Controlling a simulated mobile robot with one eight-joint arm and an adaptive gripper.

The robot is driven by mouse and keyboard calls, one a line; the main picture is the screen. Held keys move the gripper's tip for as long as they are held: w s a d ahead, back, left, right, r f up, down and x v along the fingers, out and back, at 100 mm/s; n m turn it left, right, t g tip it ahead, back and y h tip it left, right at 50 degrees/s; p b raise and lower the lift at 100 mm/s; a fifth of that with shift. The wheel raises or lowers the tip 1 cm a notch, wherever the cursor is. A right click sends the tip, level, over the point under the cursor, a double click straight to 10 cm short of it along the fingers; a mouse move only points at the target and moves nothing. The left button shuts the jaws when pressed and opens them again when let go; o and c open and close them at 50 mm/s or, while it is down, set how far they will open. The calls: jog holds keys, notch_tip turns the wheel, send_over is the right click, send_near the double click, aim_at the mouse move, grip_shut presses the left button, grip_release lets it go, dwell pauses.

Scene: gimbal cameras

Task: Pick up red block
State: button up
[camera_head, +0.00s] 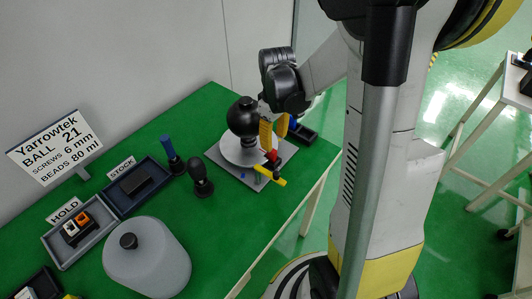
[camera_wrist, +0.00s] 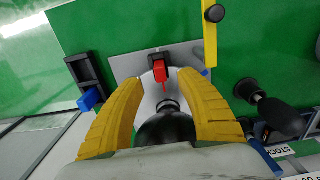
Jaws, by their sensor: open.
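The red block (camera_wrist: 159,74) is a small red piece at a black part, over the white disc (camera_wrist: 148,90) in the wrist view. It also shows in the head view (camera_head: 271,156), just below the yellow fingertips. My gripper (camera_wrist: 160,82) is open, with one finger on each side of the red block's line and the block just beyond the fingertips. In the head view my gripper (camera_head: 272,145) points down over the disc's right side. I cannot tell whether a finger touches the block.
A black ball (camera_head: 243,116) stands on the disc close beside my fingers. A yellow bar (camera_head: 270,177) lies at the grey plate's (camera_head: 217,155) front. Black-handled (camera_head: 202,184) and blue-handled (camera_head: 170,151) tools stand left. The STOCK tray (camera_head: 122,205) is farther left.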

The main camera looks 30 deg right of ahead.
aim_at(273, 151)
notch_tip(273, 151, down, 7)
jog(key=b, duration=0.3)
jog(key=shift+w+f, duration=0.1)
jog(key=shift+w, duration=0.05)
grip_shut()
